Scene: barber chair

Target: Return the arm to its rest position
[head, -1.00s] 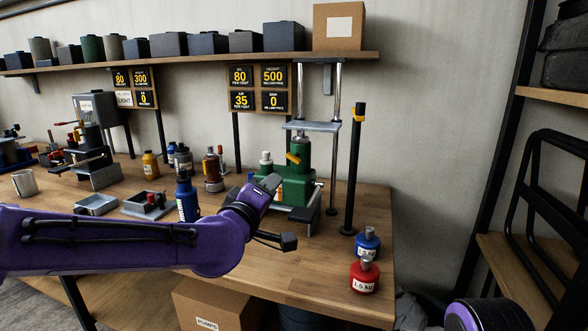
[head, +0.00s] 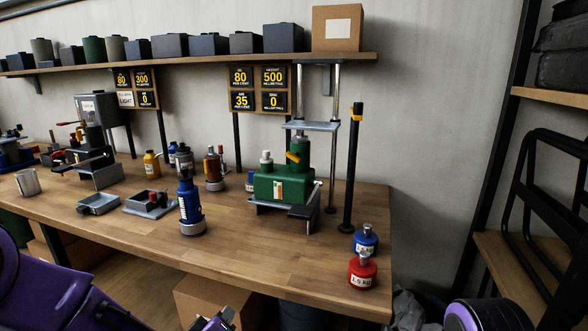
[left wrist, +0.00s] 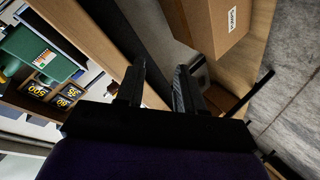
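My left arm (head: 55,295) is purple and comes in low at the bottom left of the head view. The tip of my left gripper (head: 216,320) just shows at the bottom edge, below and in front of the workbench (head: 290,245). In the left wrist view the two dark fingers of my left gripper (left wrist: 158,85) stand apart with nothing between them. My right gripper is not in view.

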